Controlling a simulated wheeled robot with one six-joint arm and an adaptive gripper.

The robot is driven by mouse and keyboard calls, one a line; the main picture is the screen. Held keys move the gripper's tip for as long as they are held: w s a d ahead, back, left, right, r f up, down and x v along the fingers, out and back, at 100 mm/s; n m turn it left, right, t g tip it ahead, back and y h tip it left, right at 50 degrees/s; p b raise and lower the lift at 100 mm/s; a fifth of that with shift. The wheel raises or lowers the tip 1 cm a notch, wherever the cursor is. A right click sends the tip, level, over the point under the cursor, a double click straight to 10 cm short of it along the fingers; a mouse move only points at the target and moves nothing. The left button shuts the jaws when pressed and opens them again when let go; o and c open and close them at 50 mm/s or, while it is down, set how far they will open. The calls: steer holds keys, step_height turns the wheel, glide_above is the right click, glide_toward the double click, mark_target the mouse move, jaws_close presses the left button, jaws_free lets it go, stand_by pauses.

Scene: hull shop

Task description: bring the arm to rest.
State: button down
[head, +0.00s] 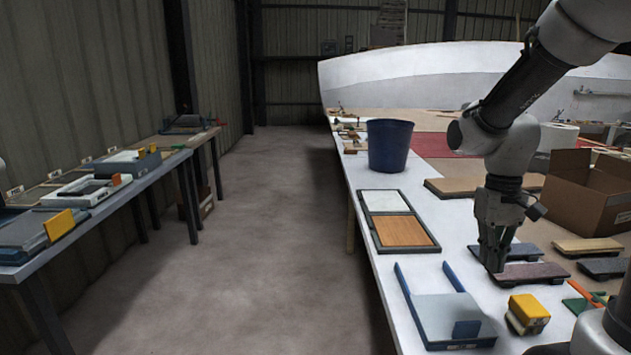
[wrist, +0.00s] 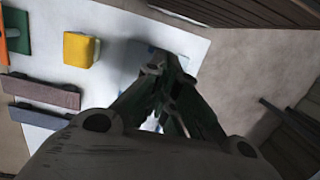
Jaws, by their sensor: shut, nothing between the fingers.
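My gripper (head: 494,262) hangs pointing down over the white table on the right in the head view. Its fingers are together with nothing between them. In the head view it overlaps the dark plank-topped blocks behind it; I cannot tell its exact height. The wrist view shows the closed fingers (wrist: 162,92) above the table, with the yellow block (wrist: 81,49) to their left. The yellow block also shows in the head view (head: 528,309), in front and to the right of the gripper.
A blue tray (head: 435,312), a two-panel board (head: 372,228) and a blue bucket (head: 389,147) stand on the white table. A cardboard box (head: 588,195) is at right. A long bench (head: 135,180) with trays runs along the left wall. The aisle floor (head: 260,230) between is clear.

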steer(key=s+r+t, duration=0.6)
steer(key=s+r, duration=0.4)
steer(key=shift+s+d+r, duration=0.3)
steer(key=shift+s, duration=0.05)
steer(key=shift+d, duration=0.1)
